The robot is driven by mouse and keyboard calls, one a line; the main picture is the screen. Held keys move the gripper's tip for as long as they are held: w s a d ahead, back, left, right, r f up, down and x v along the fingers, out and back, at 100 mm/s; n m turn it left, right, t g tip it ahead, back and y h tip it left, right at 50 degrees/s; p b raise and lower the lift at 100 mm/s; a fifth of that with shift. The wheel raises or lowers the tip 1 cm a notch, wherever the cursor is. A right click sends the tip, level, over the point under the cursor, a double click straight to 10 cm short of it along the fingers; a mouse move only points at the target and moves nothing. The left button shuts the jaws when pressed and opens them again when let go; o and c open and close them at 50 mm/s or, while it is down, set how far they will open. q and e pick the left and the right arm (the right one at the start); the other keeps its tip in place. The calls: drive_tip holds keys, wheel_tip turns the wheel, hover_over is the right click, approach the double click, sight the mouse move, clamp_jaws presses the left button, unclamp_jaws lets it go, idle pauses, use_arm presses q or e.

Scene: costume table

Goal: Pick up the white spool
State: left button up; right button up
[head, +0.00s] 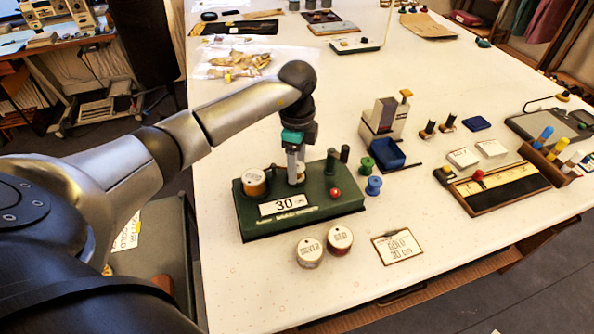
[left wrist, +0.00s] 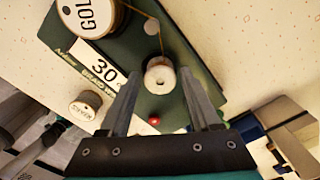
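The white spool (left wrist: 160,78) stands on the green winding board (left wrist: 200,90), with a gold thread running to it. In the left wrist view it sits between my left gripper's spread fingertips, with a visible gap on each side. In the head view, my left gripper (head: 294,178) points down over the green board (head: 330,208), and its fingers mostly hide the white spool (head: 300,171). Whether the fingers touch the spool is not clear there. My right gripper is not in view.
A gold-labelled spool (head: 254,182), a red ball (head: 335,193) and a green post (head: 331,162) are close by on the board. Two labelled spools (head: 310,252) (head: 339,240) and a card (head: 398,246) lie in front. Green and blue spools (head: 373,186) stand right of it.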

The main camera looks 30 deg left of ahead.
use_arm(q)
clamp_jaws()
idle(0.3)
drive_tip(key=shift+r, duration=0.15)
wheel_tip(320, 180, up, 20)
drive_tip(key=p, duration=0.2)
